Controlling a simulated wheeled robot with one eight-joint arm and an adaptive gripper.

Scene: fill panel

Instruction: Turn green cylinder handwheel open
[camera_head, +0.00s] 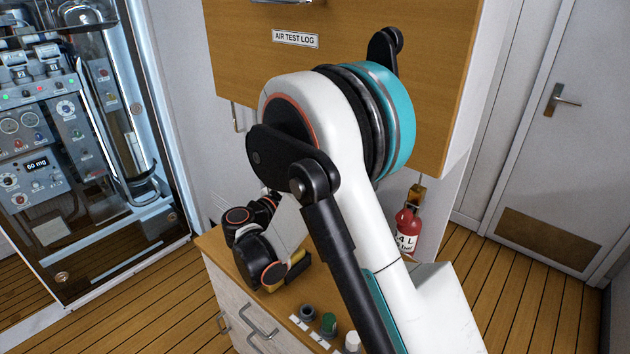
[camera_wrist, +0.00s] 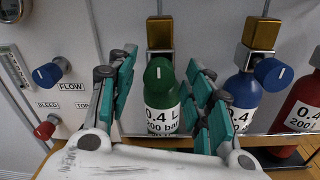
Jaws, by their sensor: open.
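The green cylinder (camera_wrist: 160,97) stands upright in the middle of the wrist view, with a "0.4 L 200 bar" label. Its green handwheel (camera_wrist: 158,73) faces me below a brass block (camera_wrist: 160,33) and bears a short, near-vertical white mark. My gripper (camera_wrist: 163,62) is open, its teal-padded fingers on either side of the handwheel. A gap shows on both sides, and I see no contact. In the head view my own arm hides the green cylinder and its handwheel.
A blue cylinder (camera_wrist: 243,92) with a blue handwheel (camera_wrist: 272,74) stands close on the right, then a red cylinder (camera_wrist: 301,101). Left are a blue FLOW knob (camera_wrist: 48,74) and red BLEED knob (camera_wrist: 46,127). A wooden cabinet (camera_head: 240,70) hangs above the counter.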

